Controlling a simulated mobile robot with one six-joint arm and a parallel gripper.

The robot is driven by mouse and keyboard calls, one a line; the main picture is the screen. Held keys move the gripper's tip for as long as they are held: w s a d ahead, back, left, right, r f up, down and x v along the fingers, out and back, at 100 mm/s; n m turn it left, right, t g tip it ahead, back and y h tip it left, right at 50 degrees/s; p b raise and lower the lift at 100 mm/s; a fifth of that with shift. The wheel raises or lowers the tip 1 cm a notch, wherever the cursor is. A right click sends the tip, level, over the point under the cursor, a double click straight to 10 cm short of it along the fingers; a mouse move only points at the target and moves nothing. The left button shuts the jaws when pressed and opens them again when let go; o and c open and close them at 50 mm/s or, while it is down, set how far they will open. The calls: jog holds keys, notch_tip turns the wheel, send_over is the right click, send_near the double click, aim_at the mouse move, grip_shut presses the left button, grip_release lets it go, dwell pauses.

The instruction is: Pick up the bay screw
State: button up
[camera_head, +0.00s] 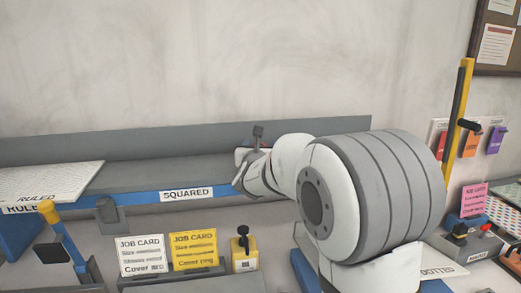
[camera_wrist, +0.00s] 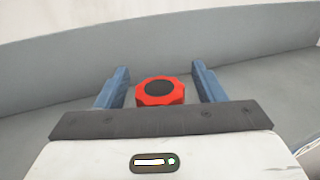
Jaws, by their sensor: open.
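A red faceted knob with a dark round top, which looks like the bay screw (camera_wrist: 160,92), shows in the wrist view on a grey surface. My gripper (camera_wrist: 161,78) is open, with one blue finger on each side of the knob. Gaps show between the knob and both fingers, so it is not gripped. In the head view my gripper is at the far end of my white and grey arm, over the grey shelf near the SQUARED label, mostly hidden by the arm. I cannot make out the knob clearly there.
A blue-edged bay labelled SQUARED (camera_head: 186,194) lies below the gripper. A white ruled pad (camera_head: 50,180) lies at left. White (camera_head: 141,255) and yellow (camera_head: 193,250) job cards and a yellow block with a black knob (camera_head: 243,252) stand in front. A yellow post (camera_head: 459,115) rises at right.

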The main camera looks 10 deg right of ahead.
jog(key=shift+c, duration=0.4)
jog(key=c, duration=1)
notch_tip(320, 180, up, 10)
jog(key=shift+r+p, duration=0.1)
jog(key=shift+p, duration=0.25)
jog(key=shift+r+p, duration=1.75)
jog(key=shift+r, duration=0.7)
